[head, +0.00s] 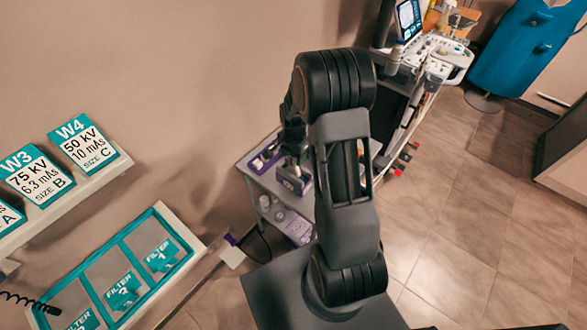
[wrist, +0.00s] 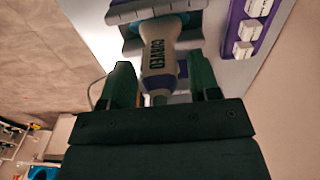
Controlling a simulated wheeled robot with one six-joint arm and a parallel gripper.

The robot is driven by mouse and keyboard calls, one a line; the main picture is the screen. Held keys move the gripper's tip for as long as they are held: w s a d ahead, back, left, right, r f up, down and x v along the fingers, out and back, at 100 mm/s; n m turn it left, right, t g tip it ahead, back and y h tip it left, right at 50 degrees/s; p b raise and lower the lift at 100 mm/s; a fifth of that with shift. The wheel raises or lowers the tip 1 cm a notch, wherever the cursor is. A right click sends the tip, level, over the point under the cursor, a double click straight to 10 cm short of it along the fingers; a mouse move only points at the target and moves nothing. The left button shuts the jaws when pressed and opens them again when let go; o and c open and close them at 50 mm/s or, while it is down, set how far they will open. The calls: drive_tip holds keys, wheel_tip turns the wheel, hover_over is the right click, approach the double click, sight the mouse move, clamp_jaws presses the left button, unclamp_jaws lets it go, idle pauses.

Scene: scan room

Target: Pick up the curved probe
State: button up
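The curved probe (wrist: 158,65), pale with dark "CURVED" lettering, shows in the wrist view with its head end at a grey holder (wrist: 127,12). My gripper (wrist: 160,78) has its two green fingers on either side of the probe's handle, with a gap visible on each side. It is open and holds nothing. In the head view my gripper (head: 292,162) is over the grey cart (head: 245,168), and my arm covers part of the cart. I cannot make out the probe there.
A purple rack with white blocks (wrist: 246,30) lies right of the probe. A teal filter tray (head: 196,243) and a shelf with cards (head: 100,178) are at left. Floor is clear at right.

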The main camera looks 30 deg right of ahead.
clamp_jaws()
idle(0.3)
drive_tip(key=shift+r, duration=0.1)
